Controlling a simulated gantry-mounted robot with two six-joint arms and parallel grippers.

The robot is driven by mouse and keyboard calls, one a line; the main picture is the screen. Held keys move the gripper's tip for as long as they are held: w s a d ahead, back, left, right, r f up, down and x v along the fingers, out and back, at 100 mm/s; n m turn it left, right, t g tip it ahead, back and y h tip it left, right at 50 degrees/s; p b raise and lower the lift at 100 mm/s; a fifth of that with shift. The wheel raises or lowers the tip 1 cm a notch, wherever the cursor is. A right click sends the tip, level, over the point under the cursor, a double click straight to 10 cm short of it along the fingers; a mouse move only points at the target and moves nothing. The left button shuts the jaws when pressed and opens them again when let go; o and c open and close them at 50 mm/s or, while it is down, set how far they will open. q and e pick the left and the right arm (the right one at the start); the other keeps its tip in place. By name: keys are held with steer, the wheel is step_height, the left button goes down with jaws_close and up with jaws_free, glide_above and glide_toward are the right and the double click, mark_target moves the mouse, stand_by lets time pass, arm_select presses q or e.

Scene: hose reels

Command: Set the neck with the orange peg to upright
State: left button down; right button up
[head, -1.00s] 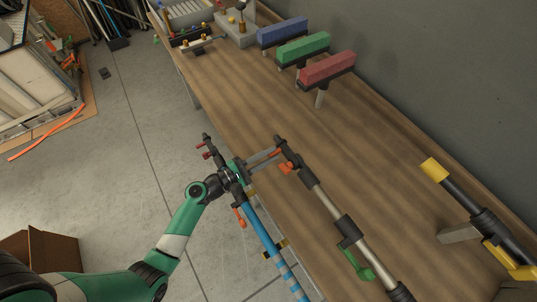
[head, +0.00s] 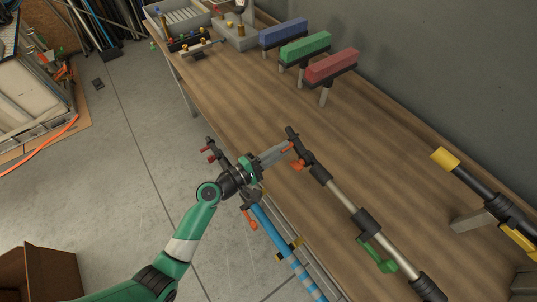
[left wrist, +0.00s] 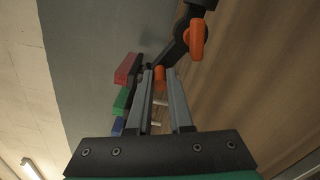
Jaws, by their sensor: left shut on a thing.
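The neck with the orange peg is a dark jointed piece (head: 318,171) at the top of a silver pole (head: 342,195). In the head view it leans toward the upper left. Its small orange peg (left wrist: 159,78) sits between my left fingertips in the left wrist view. An orange lever (head: 298,165) is on the neck beside it, and it shows large in the left wrist view (left wrist: 197,40). My left gripper (head: 287,149) is shut on the orange peg, its grey fingers reaching in from the left. My right gripper is not in view.
A blue pole (head: 275,237) with a red-pegged neck passes close by my left wrist. A dark pole with a yellow tip (head: 445,158) is at the right. Blue (head: 284,32), green (head: 305,47) and red (head: 331,66) blocks stand at the back. The table's middle (head: 240,95) is clear.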

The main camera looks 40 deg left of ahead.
arm_select(q)
steer(key=s+d+r+m+b, duration=0.1)
steer(key=d+m, duration=0.4)
steer(key=m, duration=0.7)
step_height(320, 180, up, 2)
steer(key=shift+s+r+m+b, duration=0.15)
steer(key=shift+s+m+b, duration=0.05)
steer(key=shift+m+b, duration=0.25)
steer(key=shift+d, duration=0.15)
steer(key=c, duration=0.8)
jaws_free()
